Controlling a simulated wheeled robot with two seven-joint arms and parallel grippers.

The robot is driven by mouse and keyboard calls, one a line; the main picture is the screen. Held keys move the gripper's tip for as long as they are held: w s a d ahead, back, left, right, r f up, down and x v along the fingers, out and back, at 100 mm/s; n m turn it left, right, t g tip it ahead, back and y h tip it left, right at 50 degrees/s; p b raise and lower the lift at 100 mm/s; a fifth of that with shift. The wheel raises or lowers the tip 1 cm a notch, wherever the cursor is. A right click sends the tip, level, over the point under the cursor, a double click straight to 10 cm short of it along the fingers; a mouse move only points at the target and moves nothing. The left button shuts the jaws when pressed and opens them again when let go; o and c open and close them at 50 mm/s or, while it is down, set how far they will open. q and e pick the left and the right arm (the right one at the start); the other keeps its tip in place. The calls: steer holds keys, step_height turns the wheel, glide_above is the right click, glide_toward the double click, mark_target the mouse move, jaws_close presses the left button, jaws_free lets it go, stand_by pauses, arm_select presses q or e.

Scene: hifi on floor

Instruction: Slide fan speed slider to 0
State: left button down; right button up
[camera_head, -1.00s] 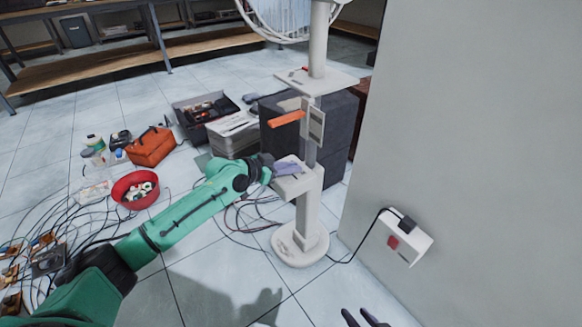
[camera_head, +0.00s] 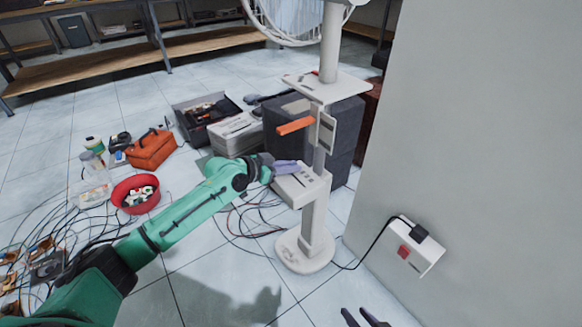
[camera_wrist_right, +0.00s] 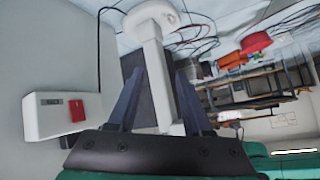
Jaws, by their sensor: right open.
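The white pedestal fan (camera_head: 313,215) stands on the floor near the wall. Its low control box (camera_head: 300,184) has dark slots on top; the slider's setting is too small to read. An orange piece (camera_head: 296,126) sticks out to the left, higher on the post. My left gripper (camera_head: 286,167) is at the control box's back left edge; I cannot tell whether it touches the box or how its jaws stand. My right gripper (camera_head: 365,317) is low at the bottom edge, apart from the fan. In the right wrist view its fingers (camera_wrist_right: 158,74) are open, with the fan post seen between them.
A white switch box with a red switch (camera_head: 404,251) is on the wall to the right. A dark grey cabinet (camera_head: 345,140) stands behind the fan. A red bowl (camera_head: 127,207), an orange bag (camera_head: 151,150) and many cables lie on the floor at left.

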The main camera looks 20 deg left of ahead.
arm_select(q)
steer(key=shift+w+a, duration=0.15)
steer(key=shift+a, duration=0.2)
steer(key=shift+d+r, duration=0.1)
steer(key=shift+d, duration=0.05)
steer(key=c, duration=0.9)
jaws_free()
arm_select(e)
steer(key=shift+w+a, duration=0.1)
arm_select(q)
steer(key=p+v, duration=0.3)
steer(key=v, duration=1.1)
steer(key=shift+s, duration=0.3)
arm_select(e)
steer(key=s+d+r+g+h, duration=0.2)
steer(key=d+r+g, duration=0.1)
steer(key=d, duration=0.3)
steer(key=shift+r+h, duration=0.15)
steer(key=shift+h, duration=0.25)
steer(key=shift+g, duration=0.3)
